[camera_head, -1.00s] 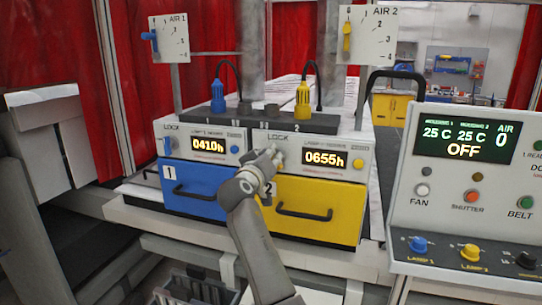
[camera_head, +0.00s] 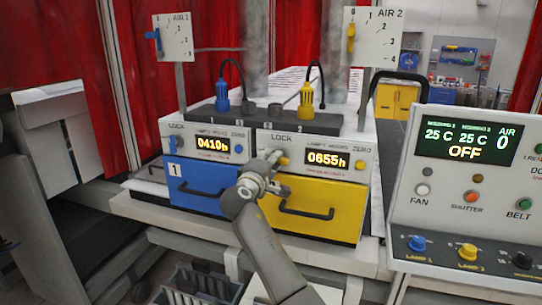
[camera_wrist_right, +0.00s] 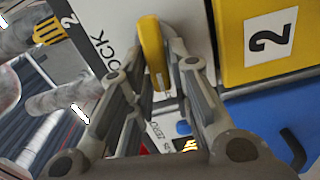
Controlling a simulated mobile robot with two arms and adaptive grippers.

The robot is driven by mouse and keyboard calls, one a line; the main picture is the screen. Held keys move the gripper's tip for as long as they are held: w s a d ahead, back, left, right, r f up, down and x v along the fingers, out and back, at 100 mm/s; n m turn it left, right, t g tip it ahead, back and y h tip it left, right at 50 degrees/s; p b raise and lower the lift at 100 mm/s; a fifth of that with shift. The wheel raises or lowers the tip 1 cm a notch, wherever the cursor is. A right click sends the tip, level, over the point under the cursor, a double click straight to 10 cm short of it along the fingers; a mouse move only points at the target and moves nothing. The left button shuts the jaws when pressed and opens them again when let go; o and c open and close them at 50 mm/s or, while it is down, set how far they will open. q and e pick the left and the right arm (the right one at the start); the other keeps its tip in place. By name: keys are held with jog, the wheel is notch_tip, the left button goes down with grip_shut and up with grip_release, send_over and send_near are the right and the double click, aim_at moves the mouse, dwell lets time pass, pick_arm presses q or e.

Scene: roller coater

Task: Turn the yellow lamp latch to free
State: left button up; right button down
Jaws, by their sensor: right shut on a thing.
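The yellow lamp latch (camera_wrist_right: 152,50) sits on the pale lock panel beside the word LOCK in the right wrist view. My right gripper (camera_wrist_right: 155,62) has its two fingers on either side of the latch and is shut on it. There the fingers hide most of the latch. The yellow drawer (camera_head: 335,208) below looks closed. My left gripper is not in view.
The blue drawer (camera_head: 192,187) is left of the yellow one, with a blue latch (camera_head: 172,145) above it. Yellow (camera_head: 306,95) and blue (camera_head: 222,95) cable plugs stand on the dark bar above. A control console (camera_head: 450,190) fills the right side.

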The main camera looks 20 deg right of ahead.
jog(key=shift+r+n, duration=0.1)
jog(key=shift+n, duration=0.5)
jog(key=shift+p, duration=0.35)
jog(key=c, duration=1.6)
grip_release()
jog(key=shift+o, duration=0.8)
jog(key=shift+w+d+f, duration=0.1)
jog(key=shift+f, duration=0.1)
jog(key=v, duration=1.2)
